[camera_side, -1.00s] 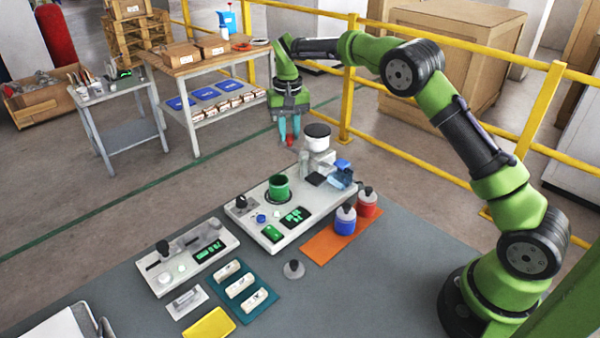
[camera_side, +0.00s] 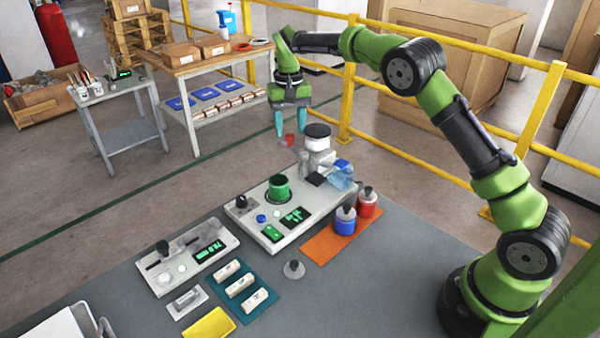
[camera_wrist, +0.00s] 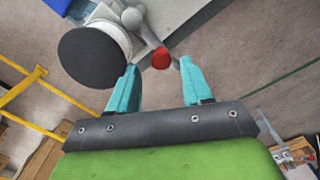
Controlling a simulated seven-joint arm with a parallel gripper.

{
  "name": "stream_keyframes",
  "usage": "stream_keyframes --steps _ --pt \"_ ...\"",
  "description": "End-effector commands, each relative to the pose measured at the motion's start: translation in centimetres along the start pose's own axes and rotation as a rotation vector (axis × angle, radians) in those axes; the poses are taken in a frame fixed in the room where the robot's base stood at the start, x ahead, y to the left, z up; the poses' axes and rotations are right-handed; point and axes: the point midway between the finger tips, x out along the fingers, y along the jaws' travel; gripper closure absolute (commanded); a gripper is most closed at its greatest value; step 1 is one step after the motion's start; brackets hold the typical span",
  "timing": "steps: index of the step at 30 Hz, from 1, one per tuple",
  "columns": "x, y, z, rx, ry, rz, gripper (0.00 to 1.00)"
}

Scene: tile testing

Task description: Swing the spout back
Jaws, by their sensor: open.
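The spout is a grey arm (camera_wrist: 150,38) with a red knob (camera_wrist: 161,58) at its end. It reaches out from the white container with a black lid (camera_wrist: 92,57). In the side view the red knob (camera_side: 289,140) hangs off the far edge of the white dispensing unit (camera_side: 318,205), left of the lidded container (camera_side: 317,143). My gripper (camera_side: 291,129) is open above the knob. In the wrist view my gripper (camera_wrist: 158,68) has its two teal fingers apart, with the knob between and just beyond the tips. No contact is visible.
A green cup (camera_side: 278,187) stands on the unit. Blue and red bottles stand on an orange mat (camera_side: 327,244). A grey tester (camera_side: 188,262) and a teal tray of tiles (camera_side: 240,304) lie in front. A yellow railing (camera_side: 400,152) runs behind.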

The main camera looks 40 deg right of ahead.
Motion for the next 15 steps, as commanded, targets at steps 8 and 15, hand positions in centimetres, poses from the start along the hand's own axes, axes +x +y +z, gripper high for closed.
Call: stream_keyframes --steps 8,15 --pt "-2.4 -0.1 0.0 -0.002 0.005 -0.002 0.49" --pt "-4.1 -0.1 0.0 -0.004 0.005 -0.003 0.49"
